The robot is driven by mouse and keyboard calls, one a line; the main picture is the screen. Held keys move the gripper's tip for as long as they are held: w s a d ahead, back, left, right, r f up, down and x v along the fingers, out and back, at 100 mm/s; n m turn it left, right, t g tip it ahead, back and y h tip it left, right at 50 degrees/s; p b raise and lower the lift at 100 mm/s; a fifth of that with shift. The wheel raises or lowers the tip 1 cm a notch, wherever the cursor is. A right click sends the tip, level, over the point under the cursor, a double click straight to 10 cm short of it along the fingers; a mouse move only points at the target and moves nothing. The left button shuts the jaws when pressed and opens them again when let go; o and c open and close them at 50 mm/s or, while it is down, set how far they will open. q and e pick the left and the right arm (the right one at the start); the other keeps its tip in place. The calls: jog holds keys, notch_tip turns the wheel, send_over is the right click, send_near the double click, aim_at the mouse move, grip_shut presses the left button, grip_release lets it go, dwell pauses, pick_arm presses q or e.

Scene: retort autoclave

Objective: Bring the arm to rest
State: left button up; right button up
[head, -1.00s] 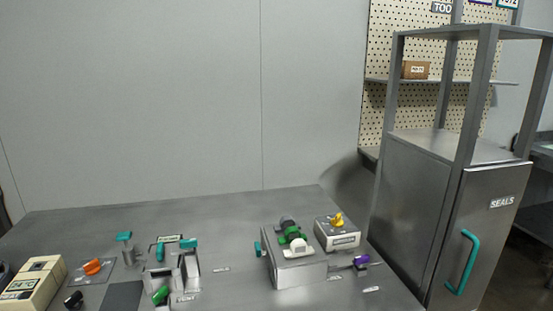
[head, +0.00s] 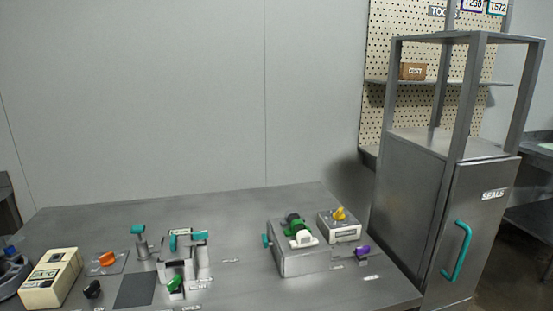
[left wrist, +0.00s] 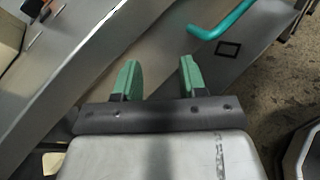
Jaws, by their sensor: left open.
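My left gripper (left wrist: 159,80) shows in the left wrist view with its two green fingertips apart and nothing between them. Beyond it are grey metal surfaces and a teal bar handle (left wrist: 222,22), which is apart from the fingers. Neither of my arms shows in the head view. My right gripper is in neither view.
The steel table (head: 235,220) carries a grey block with a green part (head: 292,225), a box with a yellow knob (head: 340,226), teal-handled fixtures (head: 180,250) and a cream device (head: 50,278). A cabinet labelled SEALS with a teal handle (head: 457,250) stands right.

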pick_arm(q)
jog(key=s+d+f+m+g+y+p, duration=0.15)
jog(key=s+f+m+g, duration=0.3)
jog(key=f, duration=0.65)
jog(key=s+d+f+m+g+y, duration=0.1)
jog(key=s+d+f+m+g, duration=0.35)
jog(key=f, duration=0.75)
jog(key=s+d+f+m+g, duration=0.1)
jog(key=s+d+f+m, duration=0.1)
jog(key=s+f+m, duration=0.2)
jog(key=s+d+f+m+g+y+p, duration=0.1)
jog(key=s+d+f+m, duration=0.2)
jog(key=s+m, duration=0.7)
jog(key=s+d+f+m+g+y+p, duration=0.1)
jog(key=s+d+f+m+g, duration=0.1)
jog(key=s+f+m, duration=0.3)
jog(key=s+d+m, duration=0.1)
jog(key=s+m, duration=0.2)
jog(key=s, duration=0.2)
jog(key=shift+s, duration=0.35)
